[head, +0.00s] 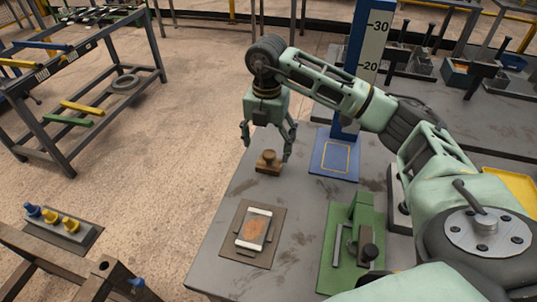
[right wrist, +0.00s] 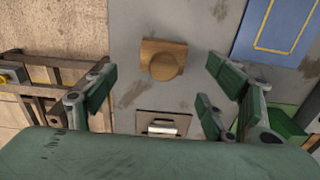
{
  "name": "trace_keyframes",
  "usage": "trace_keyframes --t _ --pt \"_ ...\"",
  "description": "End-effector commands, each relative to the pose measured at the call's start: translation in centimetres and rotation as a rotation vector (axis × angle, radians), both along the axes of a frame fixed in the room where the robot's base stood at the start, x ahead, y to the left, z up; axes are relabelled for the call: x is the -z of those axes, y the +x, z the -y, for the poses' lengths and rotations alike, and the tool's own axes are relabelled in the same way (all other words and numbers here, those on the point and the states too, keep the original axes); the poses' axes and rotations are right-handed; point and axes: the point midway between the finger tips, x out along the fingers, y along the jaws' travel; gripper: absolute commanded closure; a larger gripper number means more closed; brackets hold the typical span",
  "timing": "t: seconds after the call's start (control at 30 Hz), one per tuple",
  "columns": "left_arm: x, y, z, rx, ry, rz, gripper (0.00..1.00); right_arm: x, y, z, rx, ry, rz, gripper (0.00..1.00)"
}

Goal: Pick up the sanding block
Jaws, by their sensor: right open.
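The sanding block is a brown wooden block with a round knob on top (head: 268,166). It lies on the grey table near its left edge, and it also shows in the right wrist view (right wrist: 163,60). My right gripper (head: 267,149) is open, with its fingers pointing down above the block and spread to either side of it. In the right wrist view the open fingers (right wrist: 163,76) are apart from the block, which shows between and beyond them. Nothing is held. My left gripper is not in view.
A white-framed piece with a rusty-brown face (head: 254,230) lies on a dark mat nearer the front. A green fixture (head: 340,240) stands right of it. A blue base (head: 334,158) with a tall scale post (head: 372,45) stands right of the block. Bare table surrounds the block.

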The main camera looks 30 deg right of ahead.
Motion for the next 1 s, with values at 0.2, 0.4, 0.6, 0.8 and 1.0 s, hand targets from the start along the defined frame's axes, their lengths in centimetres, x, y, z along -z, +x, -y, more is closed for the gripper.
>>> trace_keyframes --t 0.2,0.4,0.6,0.8,1.0 --pt "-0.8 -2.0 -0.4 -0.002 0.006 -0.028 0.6 2.5 -0.1 0.3 0.001 0.0 -0.004 0.23" --pt "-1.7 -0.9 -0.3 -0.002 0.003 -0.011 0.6 5.5 -0.1 0.5 0.0 0.0 -0.004 0.23" --pt "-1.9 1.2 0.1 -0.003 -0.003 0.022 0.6 6.4 0.0 0.6 0.0 -0.001 0.001 0.23" --pt "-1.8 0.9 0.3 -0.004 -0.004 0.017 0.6 6.4 0.0 0.6 0.0 -0.001 0.001 0.29" --pt "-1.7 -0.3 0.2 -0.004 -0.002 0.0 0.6 6.4 0.0 0.6 0.0 -0.001 0.001 0.46"
